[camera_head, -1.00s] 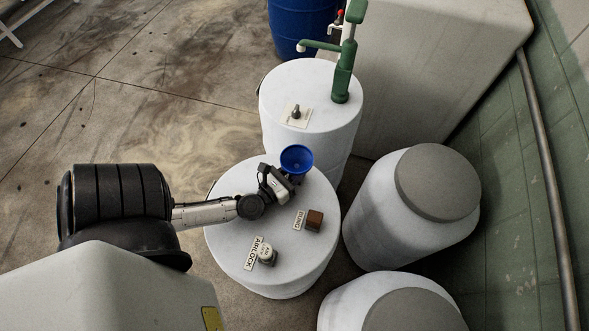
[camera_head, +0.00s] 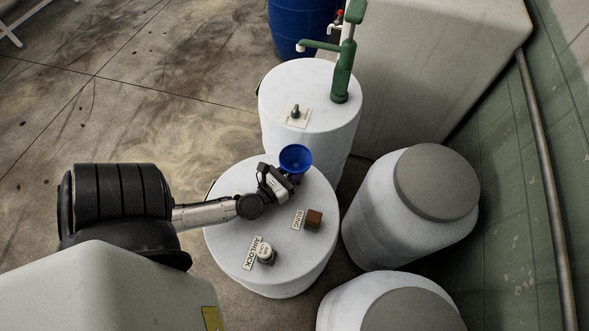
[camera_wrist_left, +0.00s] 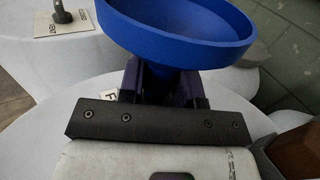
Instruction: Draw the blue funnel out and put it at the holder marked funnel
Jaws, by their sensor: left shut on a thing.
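The blue funnel (camera_head: 295,157) is at the far edge of the near white barrel's top (camera_head: 225,232) in the head view, its wide mouth facing up. My left gripper (camera_head: 288,175) is shut on it below the bowl. In the left wrist view the funnel's bowl (camera_wrist_left: 180,35) fills the upper middle, and the left gripper's fingers (camera_wrist_left: 163,88) close around its narrow lower part. A label (camera_wrist_left: 108,95) with a letter like F is partly hidden behind the fingers. The funnel's lower end is hidden, so I cannot tell whether it is seated or raised.
A brown block (camera_head: 314,219) by a BUNG label and a small pale airlock (camera_head: 266,255) by an AIRLOCK label stand on the same barrel. Behind is another white barrel (camera_head: 310,135) with a green hand pump (camera_head: 343,75) and a small grey peg (camera_head: 296,112). Grey-lidded barrels (camera_head: 410,205) stand right.

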